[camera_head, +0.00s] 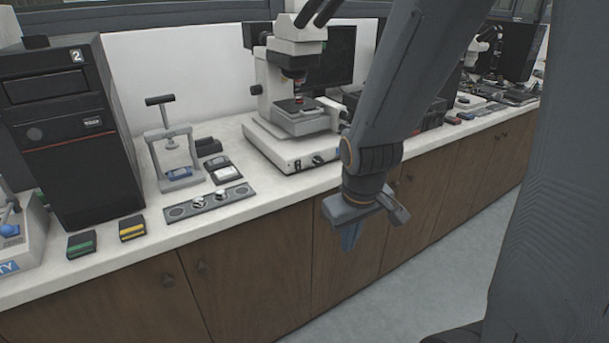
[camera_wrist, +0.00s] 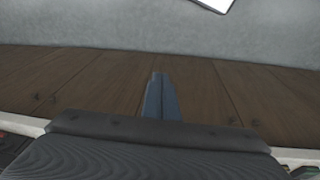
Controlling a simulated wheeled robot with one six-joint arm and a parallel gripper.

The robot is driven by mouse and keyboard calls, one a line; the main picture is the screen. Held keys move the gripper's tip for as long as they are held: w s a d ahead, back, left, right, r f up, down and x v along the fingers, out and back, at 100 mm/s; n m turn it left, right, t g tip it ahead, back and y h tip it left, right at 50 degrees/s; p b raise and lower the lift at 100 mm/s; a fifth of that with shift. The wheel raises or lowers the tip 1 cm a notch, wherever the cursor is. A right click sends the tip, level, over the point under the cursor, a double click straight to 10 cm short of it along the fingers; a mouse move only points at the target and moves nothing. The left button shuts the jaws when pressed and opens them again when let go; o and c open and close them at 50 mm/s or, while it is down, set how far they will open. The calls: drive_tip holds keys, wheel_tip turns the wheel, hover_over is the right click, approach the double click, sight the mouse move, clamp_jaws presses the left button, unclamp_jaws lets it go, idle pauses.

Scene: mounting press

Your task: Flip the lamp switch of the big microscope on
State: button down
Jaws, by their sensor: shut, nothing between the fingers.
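The big microscope (camera_head: 294,88) stands upright on the bench in the head view, white with a dark stage and black eyepieces at the top. Its base (camera_head: 290,146) has small controls on the front face: a dark knob (camera_head: 318,160) and a small light-coloured part (camera_head: 297,163) left of it. Which of these is the lamp switch, and its position, is too small to tell. My gripper (camera_head: 350,240) is to the right of the base and lower, in front of the cabinet doors, pointing down. Its fingers (camera_wrist: 159,97) are together and empty in the wrist view.
A black computer tower (camera_head: 75,130) stands at the left. A small press (camera_head: 173,155), a plate with two knobs (camera_head: 208,202) and coloured boxes (camera_head: 132,228) lie left of the microscope. A monitor (camera_head: 335,55) is behind it. The floor before the cabinets (camera_head: 270,270) is clear.

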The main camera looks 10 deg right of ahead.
drive_tip(key=w+d+f+n+t+y+b, duration=0.1)
drive_tip(key=w+d+f+n+t+b, duration=0.1)
drive_tip(key=w+n+t, duration=0.45)
drive_tip(key=w+d+f+n+t+y+b, duration=0.1)
drive_tip(key=w+f+n+t+b, duration=0.15)
drive_tip(key=w+n, duration=0.6)
drive_tip(key=r+n+t+y, duration=0.1)
drive_tip(key=w+r+n+t+y, duration=0.1)
drive_tip(key=r+t, duration=0.1)
drive_tip(key=w+a+r+n+t+y, duration=0.1)
drive_tip(key=r+n, duration=0.1)
drive_tip(key=shift+y+b, duration=0.3)
drive_tip(key=shift+b, duration=0.1)
drive_tip(key=shift+w+f, duration=0.1)
drive_tip(key=shift+w, duration=0.05)
drive_tip(key=b, duration=0.3)
approach(299, 169)
drive_tip(key=x, duration=0.5)
drive_tip(key=shift+w+a, duration=0.25)
drive_tip(key=shift+w+a+f, duration=0.1)
drive_tip(key=shift+w, duration=0.3)
